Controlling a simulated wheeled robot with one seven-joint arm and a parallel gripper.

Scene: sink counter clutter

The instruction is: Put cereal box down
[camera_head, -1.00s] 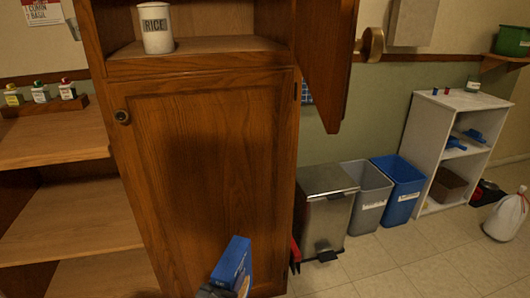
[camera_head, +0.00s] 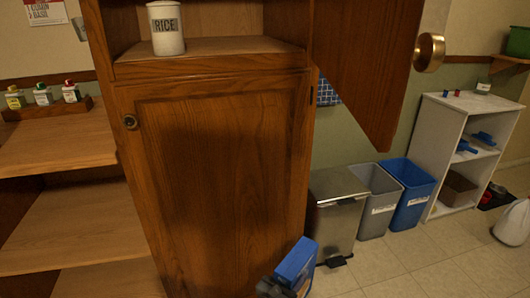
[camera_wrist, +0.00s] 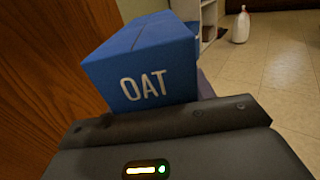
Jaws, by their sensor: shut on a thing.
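The cereal box is a blue box (camera_head: 295,262), and white letters reading OAT show on it in the wrist view (camera_wrist: 145,62). My gripper (camera_head: 273,287) shows at the bottom of the head view, shut on the box. The box is tilted and held in front of the lower right edge of the wooden cabinet. In the wrist view the dark gripper body (camera_wrist: 165,132) hides the lower part of the box, and the fingertips are not clearly seen.
A tall wooden cabinet (camera_head: 215,180) has its upper door (camera_head: 365,75) open, with a rice canister (camera_head: 166,30) on its shelf. Open wooden shelves (camera_head: 70,225) stand left. A metal bin (camera_head: 337,210), grey bin (camera_head: 377,200) and blue bin (camera_head: 412,190) stand right, beside a white shelf (camera_head: 445,140).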

